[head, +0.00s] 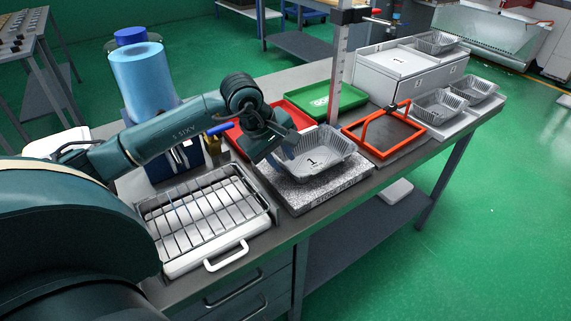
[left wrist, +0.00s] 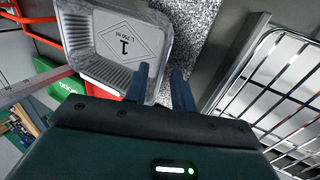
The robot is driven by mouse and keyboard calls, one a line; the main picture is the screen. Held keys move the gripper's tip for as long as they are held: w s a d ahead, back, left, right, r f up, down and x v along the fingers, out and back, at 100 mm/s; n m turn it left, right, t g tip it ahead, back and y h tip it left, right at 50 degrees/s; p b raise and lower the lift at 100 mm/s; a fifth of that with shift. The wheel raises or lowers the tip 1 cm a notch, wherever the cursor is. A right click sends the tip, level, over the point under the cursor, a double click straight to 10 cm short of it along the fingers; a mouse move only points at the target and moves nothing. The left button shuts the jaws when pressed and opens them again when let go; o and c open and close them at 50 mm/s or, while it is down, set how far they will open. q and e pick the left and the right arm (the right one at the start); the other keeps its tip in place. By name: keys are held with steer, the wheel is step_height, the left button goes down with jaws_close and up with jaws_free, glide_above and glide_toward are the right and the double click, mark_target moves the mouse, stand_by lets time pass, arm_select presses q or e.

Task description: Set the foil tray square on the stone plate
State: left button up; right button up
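The foil tray (head: 318,168), silver with a "1" mark on its floor, is upright over the back part of the speckled stone plate (head: 318,195). Bare stone shows along its front; I cannot tell whether it rests flat. In the left wrist view, the tray (left wrist: 120,75) has stone (left wrist: 195,22) beside its right rim. My left gripper (head: 280,150) is at the tray's left end, pointing down. In the left wrist view its fingers (left wrist: 160,88) stand apart, one over the tray's inner side, one outside the rim. My right gripper is not in view.
A wire rack on a white pan (head: 205,222) stands left of the plate. An orange frame (head: 383,150) is close on the right. Behind are a green tray (head: 333,100), a red tray (head: 295,118) and an upright post (head: 340,75). More foil trays (head: 437,105) stand far right.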

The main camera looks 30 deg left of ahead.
arm_select(q)
steer(key=v, duration=0.8)
steer(key=shift+r, duration=0.25)
steer(key=shift+s, duration=0.1)
